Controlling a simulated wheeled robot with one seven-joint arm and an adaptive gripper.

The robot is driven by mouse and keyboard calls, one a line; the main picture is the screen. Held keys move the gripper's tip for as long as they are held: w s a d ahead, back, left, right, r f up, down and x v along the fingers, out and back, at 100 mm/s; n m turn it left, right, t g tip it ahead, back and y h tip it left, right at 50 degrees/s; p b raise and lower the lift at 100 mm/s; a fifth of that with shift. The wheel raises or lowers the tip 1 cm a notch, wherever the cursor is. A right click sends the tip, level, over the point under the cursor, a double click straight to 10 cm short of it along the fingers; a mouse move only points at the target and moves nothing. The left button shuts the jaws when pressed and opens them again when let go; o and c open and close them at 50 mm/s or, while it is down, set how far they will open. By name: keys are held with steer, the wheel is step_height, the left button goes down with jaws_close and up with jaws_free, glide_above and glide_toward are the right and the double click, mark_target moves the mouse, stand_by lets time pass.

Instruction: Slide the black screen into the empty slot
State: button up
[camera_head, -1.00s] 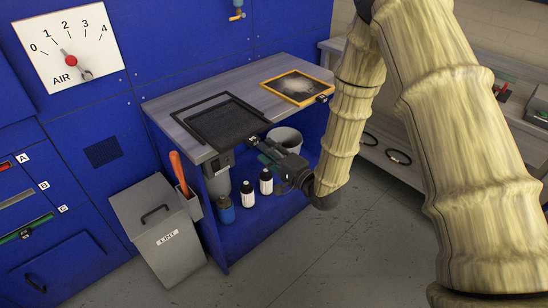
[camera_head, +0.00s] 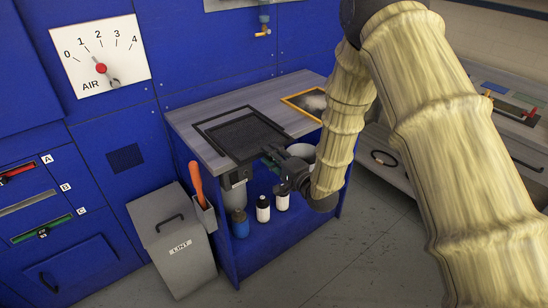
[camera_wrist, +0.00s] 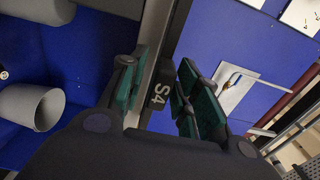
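The black screen (camera_head: 240,135) is a dark framed panel lying flat on the grey bench top, near its left end. Its front tab, marked S4 (camera_wrist: 160,94), shows in the wrist view. My gripper (camera_head: 270,157) is at the screen's front right corner, at the bench edge. On the blue machine at left are rows A, B and C: A holds a red piece (camera_head: 18,172), B a grey strip (camera_head: 27,203), C a green piece (camera_head: 40,233).
A yellow-framed screen (camera_head: 305,103) lies further right on the bench (camera_head: 205,150). A grey lint bin (camera_head: 172,240) stands between bench and machine. Bottles (camera_head: 263,208) and a pale bucket (camera_head: 302,152) sit below the bench top. Open floor lies in front.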

jaws_close()
steer(key=shift+r+p, duration=1.15)
steer(key=shift+r, duration=0.35)
steer(key=shift+s, duration=0.1)
stand_by(0.3)
